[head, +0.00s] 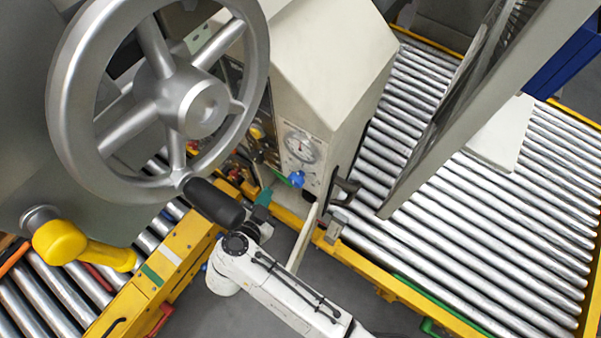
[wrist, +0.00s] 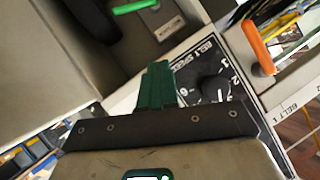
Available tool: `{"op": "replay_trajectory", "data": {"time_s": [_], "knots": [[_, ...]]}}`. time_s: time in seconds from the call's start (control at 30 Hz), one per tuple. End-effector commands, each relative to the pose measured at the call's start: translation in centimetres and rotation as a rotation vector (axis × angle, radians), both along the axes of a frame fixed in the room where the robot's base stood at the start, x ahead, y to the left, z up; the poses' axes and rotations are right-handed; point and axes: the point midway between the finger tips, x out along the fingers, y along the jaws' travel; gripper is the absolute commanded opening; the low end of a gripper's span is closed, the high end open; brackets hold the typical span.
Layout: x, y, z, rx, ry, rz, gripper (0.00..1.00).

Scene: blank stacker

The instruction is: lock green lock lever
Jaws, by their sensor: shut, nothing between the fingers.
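A bright green lever (wrist: 135,6) lies at the top of the wrist view, on a grey plate, beyond my fingertips and apart from them. A small green piece (head: 296,179) shows in the head view beside a blue knob; I cannot tell whether it is the same lever. My gripper (head: 264,196) is in front of the grey machine housing, below the gauge panel. In the wrist view the dark green fingers (wrist: 155,84) are pressed together with nothing between them. They overlap the edge of a dial panel, and I cannot tell whether they touch it.
A black belt speed dial (wrist: 212,88) is right of the fingers, with an orange lever (wrist: 257,48) farther right. In the head view a large handwheel (head: 195,105) and a yellow handle (head: 75,245) stand at left. A roller conveyor (head: 490,210) fills the right.

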Motion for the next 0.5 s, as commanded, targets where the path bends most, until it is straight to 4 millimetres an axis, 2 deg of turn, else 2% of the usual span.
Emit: {"op": "replay_trajectory", "data": {"time_s": [0.1,0.2,0.5], "knots": [[-1.7,0.5,-0.9,-0.025,0.083,-0.026,0.00],[-2.5,0.6,-1.3,-0.035,0.118,-0.038,0.00],[-2.7,0.6,-1.5,-0.039,0.128,-0.041,0.00]]}}
